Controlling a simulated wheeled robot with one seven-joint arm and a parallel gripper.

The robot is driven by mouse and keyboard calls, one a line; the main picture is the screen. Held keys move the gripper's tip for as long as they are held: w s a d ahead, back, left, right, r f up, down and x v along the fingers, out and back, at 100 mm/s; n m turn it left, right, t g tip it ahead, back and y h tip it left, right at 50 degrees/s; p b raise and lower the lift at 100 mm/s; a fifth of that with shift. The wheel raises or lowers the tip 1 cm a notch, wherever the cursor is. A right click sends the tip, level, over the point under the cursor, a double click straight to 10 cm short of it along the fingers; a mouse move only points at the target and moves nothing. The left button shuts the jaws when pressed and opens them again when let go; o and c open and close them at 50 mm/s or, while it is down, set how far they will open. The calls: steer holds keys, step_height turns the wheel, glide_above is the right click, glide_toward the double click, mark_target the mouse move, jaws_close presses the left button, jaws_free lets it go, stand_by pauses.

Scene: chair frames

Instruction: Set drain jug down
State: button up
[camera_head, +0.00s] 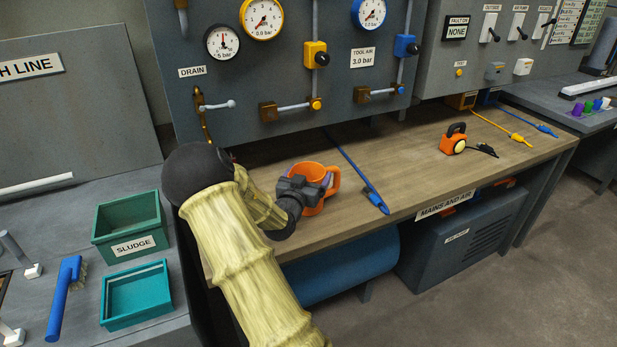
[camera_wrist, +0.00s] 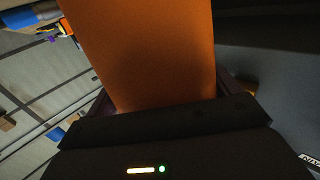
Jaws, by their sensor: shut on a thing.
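The drain jug (camera_head: 313,172) is orange, with an open top and a handle on its right side. In the head view it is upright at the front left part of the wooden bench. My gripper (camera_head: 303,190) is shut on the jug from the front left. The jug's orange wall (camera_wrist: 145,50) fills the middle of the wrist view between the fingers. My gripper hides the jug's lower left side. I cannot tell whether its base touches the bench top.
An orange lamp-like device (camera_head: 454,143) stands farther right. The drain pipe (camera_head: 203,115) is on the panel behind. A green sludge bin (camera_head: 130,228) is left.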

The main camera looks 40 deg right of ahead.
steer(key=shift+f, duration=0.2)
steer(key=o, duration=1.1)
steer(key=shift+a+r, duration=0.1)
steer(key=shift+a, duration=0.05)
steer(key=b+v, duration=0.1)
steer(key=v, duration=1)
steer(key=shift+s+a, duration=0.3)
steer(key=shift+s, duration=0.05)
